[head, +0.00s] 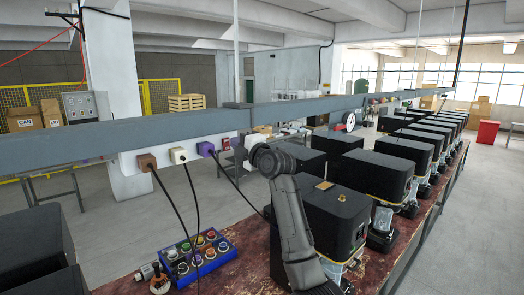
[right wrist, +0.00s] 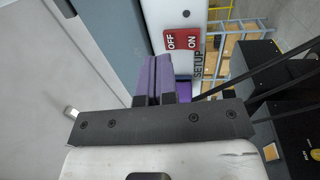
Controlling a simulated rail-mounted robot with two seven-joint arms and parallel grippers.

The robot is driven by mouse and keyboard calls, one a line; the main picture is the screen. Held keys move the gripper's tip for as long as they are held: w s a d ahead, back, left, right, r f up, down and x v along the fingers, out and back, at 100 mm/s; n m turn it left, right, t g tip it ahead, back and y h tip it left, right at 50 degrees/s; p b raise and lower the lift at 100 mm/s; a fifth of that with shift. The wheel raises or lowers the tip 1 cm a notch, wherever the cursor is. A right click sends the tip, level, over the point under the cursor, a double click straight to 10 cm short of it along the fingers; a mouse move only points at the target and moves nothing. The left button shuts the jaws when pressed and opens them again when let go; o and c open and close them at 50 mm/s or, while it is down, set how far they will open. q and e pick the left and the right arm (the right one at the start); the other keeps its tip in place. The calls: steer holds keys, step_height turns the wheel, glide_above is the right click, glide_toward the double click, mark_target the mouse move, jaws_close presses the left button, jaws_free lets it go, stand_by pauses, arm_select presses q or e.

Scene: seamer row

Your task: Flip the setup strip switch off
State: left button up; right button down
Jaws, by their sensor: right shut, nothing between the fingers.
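The setup strip (head: 130,163) is a white power strip under the long grey rail, with brown, cream and purple plugs in it. In the right wrist view its red rocker switch (right wrist: 182,40) carries the words OFF and ON, beside a SETUP label (right wrist: 198,66). Which side is pressed in I cannot tell. My right gripper (head: 239,156) is at the strip's right end. In the right wrist view its purple fingers (right wrist: 154,60) are shut together and empty, tips just below and left of the switch, with no clear contact. My left gripper is not in view.
The purple plug (head: 205,148) sits close to my right gripper, with black cords hanging below. A blue button box (head: 198,254) lies on the worn red bench (head: 230,278). Black machines (head: 372,179) line the bench to the right. The grey rail (head: 180,126) runs above the strip.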

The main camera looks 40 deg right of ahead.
steer(key=s+r+b, duration=0.1)
steer(key=s+b, duration=0.3)
steer(key=s, duration=0.6)
steer(key=shift+s+a+r, duration=0.15)
steer(key=shift+s+a, duration=0.1)
